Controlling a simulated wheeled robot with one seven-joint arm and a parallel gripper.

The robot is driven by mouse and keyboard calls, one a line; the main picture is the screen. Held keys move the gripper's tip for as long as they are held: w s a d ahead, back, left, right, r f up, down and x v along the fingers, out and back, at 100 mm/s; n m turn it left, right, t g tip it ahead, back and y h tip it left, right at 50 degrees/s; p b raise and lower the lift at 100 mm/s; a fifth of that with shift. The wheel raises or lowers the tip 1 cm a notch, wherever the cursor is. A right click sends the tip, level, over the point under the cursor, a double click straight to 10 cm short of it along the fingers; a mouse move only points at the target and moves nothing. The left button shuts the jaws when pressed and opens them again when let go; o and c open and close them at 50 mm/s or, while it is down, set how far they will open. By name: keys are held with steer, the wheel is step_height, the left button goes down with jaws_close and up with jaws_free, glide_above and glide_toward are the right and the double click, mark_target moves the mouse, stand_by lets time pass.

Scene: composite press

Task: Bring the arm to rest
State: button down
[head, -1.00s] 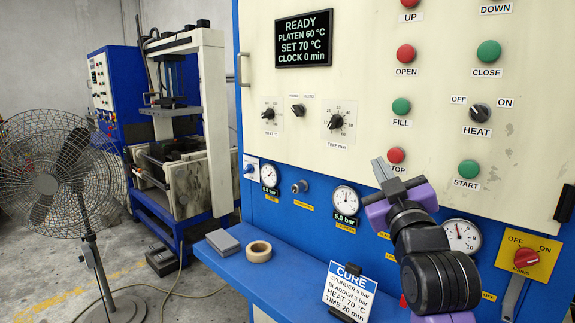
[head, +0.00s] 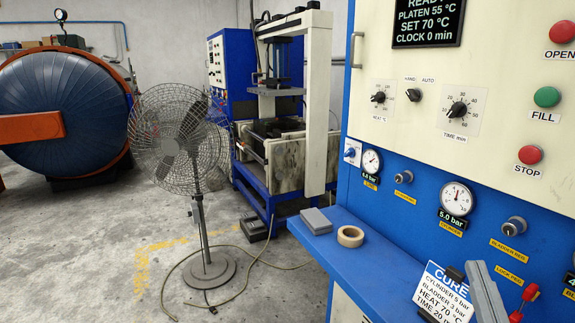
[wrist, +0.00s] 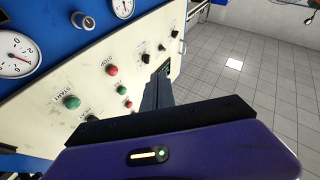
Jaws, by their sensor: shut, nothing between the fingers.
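My gripper (head: 480,270) shows only in part at the bottom right of the head view, in front of the blue lower panel and beside the CURE card (head: 445,290). In the wrist view its dark fingers (wrist: 158,88) are together with nothing between them, and the purple gripper body fills the bottom. The fingers appear in front of the cream control panel (wrist: 110,65) with its green and red buttons. Most of my arm is out of the head view. The display (head: 428,22) reads platen 55 °C, set 70 °C, clock 0 min.
A blue ledge (head: 345,262) carries a grey box (head: 316,221) and a tape roll (head: 350,236). A fan (head: 180,140) stands on open floor, its cable trailing. Behind are the press (head: 290,165) and a large round blue vessel (head: 65,110). Tiled floor shows in the wrist view.

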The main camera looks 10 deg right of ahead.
steer(key=s+a+f+g+y, duration=0.3)
steer(key=s+a+f, duration=0.3)
steer(key=s+f, duration=0.5)
steer(key=s+a+f+n+g+y+b, duration=0.1)
steer(key=s+a+f+g+y, duration=0.2)
steer(key=s+f, duration=0.9)
steer(key=s+a+g, duration=0.1)
steer(key=s+a, duration=0.2)
steer(key=s, duration=0.3)
steer(key=shift+a, duration=0.15)
